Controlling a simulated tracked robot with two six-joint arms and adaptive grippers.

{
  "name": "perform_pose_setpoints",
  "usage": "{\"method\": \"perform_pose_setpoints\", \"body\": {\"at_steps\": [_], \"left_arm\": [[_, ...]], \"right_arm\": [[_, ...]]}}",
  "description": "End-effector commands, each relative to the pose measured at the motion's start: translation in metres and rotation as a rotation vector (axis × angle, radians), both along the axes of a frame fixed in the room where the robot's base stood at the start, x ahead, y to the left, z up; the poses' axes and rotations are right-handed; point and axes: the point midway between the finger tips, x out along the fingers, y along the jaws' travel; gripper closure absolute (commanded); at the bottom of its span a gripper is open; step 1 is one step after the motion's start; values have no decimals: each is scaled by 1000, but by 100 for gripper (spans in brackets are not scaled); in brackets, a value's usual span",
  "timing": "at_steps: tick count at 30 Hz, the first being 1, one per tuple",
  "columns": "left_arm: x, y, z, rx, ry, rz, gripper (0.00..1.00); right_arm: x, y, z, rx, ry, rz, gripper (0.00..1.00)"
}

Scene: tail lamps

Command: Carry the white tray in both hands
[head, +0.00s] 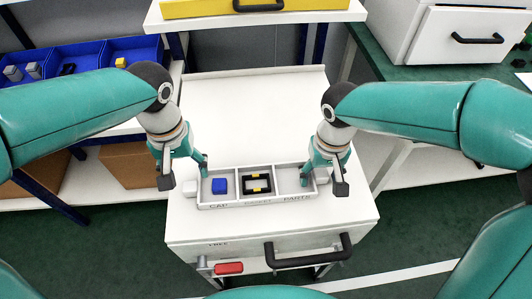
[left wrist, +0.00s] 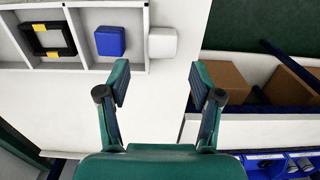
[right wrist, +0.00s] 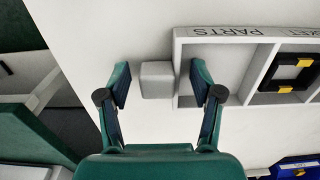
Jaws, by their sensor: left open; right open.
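The white tray (head: 237,203) lies on the white cart top, with three labelled compartments and a small pale block grip at each end. A blue block (head: 219,186) is in the left compartment; a black frame with yellow clips (head: 257,184) is in the middle one; the right one, marked PARTS, looks empty. My left gripper (head: 186,172) is open at the left end; in the left wrist view the left grip (left wrist: 162,43) lies beyond its fingertips. My right gripper (head: 322,181) is open at the right end; in the right wrist view the right grip (right wrist: 157,80) shows between its fingers.
The cart top (head: 250,100) is bare behind the tray. The cart has a black front handle (head: 308,252) and a red-handled item (head: 229,268) below its front edge. Blue bins (head: 80,62) stand left; a green bench (head: 405,75) with a white drawer unit stands right.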

Motion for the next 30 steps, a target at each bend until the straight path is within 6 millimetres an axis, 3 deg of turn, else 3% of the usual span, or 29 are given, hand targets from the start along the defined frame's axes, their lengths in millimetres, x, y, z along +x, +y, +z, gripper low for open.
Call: {"method": "perform_pose_setpoints", "body": {"at_steps": [7, 16, 30], "left_arm": [[1, -1, 47, -2, -3, 0, 35], [0, 0, 65, -1, 2, 0, 35], [0, 0, 65, -1, 2, 0, 35]], "right_arm": [[0, 0, 0, 0, 0, 0, 35], [1, 0, 10, 0, -3, 0, 35], [1, 0, 95, 1, -4, 1, 35]]}}
